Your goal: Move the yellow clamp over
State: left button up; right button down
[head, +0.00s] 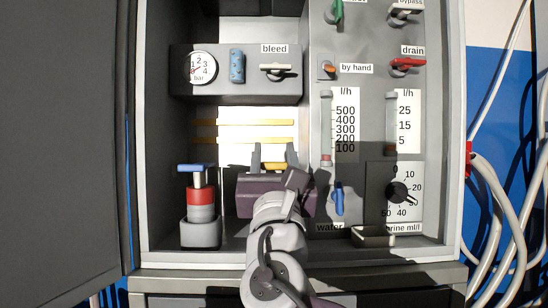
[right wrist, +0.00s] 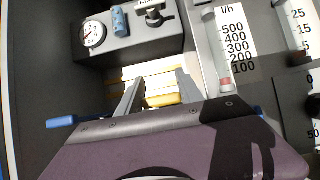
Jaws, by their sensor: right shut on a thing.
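My right gripper (head: 273,156) reaches into the cabinet from below, in the middle of the head view. Its two grey fingers are on either side of a small yellow clamp (head: 274,166) and are shut on it. In the right wrist view the clamp (right wrist: 163,100) shows as a yellow block between the fingertips (right wrist: 159,92). Its lower part is hidden behind the purple gripper body. Two yellow horizontal bars (head: 242,122) lie on the bright back panel just above the clamp. My left gripper is not in view.
A grey box with a pressure gauge (head: 202,68) and the bleed valve (head: 276,68) sits above. A red and grey cylinder with a blue handle (head: 200,200) stands left. Flow meters (head: 326,125), a blue water valve (head: 339,198) and a black dial (head: 398,192) are close on the right.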

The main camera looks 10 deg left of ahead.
jog(key=c, duration=0.8)
grip_release()
jog(key=shift+s+d+r, duration=0.1)
jog(key=shift+s+r, duration=0.1)
jog(key=shift+s, duration=0.15)
jog(key=shift+o, duration=0.2)
jog(key=shift+s+d+r, duration=0.15)
jog(key=shift+s, duration=0.25)
jog(key=shift+w+f, duration=0.25)
jog(key=shift+w, duration=0.05)
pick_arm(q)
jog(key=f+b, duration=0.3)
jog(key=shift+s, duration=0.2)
pick_arm(e)
jog(key=v, duration=0.9)
jog(key=shift+s+r, duration=0.1)
